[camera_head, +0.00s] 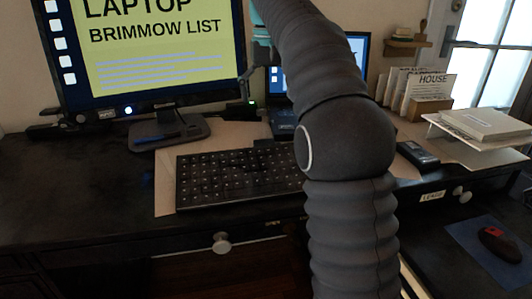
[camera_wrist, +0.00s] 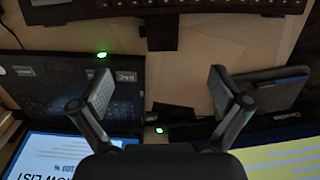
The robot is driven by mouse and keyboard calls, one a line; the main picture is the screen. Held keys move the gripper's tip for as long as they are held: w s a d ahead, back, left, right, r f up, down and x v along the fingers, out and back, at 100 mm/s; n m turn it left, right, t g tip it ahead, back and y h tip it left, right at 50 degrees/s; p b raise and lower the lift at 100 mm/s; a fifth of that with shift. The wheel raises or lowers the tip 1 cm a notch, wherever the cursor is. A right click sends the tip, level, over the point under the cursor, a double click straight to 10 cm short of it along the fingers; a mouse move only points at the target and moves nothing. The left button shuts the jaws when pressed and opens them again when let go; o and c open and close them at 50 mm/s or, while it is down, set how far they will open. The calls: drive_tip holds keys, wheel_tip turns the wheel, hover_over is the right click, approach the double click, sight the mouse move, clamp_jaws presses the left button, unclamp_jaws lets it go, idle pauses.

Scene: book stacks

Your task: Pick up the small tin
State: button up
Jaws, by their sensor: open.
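I cannot pick out the small tin for certain in either view. A small dark block (camera_wrist: 163,32) lies beside the keyboard in the wrist view; it is too dark to tell what it is. It seems to show as a dark patch (camera_head: 263,147) behind the keyboard in the head view. My gripper (camera_wrist: 161,86) is open in the wrist view, its two fingers apart with nothing between them. It is over the desk between the laptop (camera_wrist: 75,88) and the monitor stand (camera_wrist: 275,88). In the head view my arm hides much of this area.
The keyboard (camera_head: 238,180) lies on a pale mat on the dark desk (camera_head: 75,190). A big monitor (camera_head: 150,45) stands at the left. A dark handset-like object (camera_head: 418,155), a small white stand (camera_head: 470,140) and booklets (camera_head: 430,85) are at the right. The desk's left is largely clear.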

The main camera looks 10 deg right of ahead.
wheel_tip(320, 180, down, 14)
drive_tip(key=shift+d+r+b, duration=0.1)
drive_tip(key=shift+r+b, duration=0.05)
drive_tip(key=shift+b, duration=0.55)
drive_tip(key=c, duration=1.7)
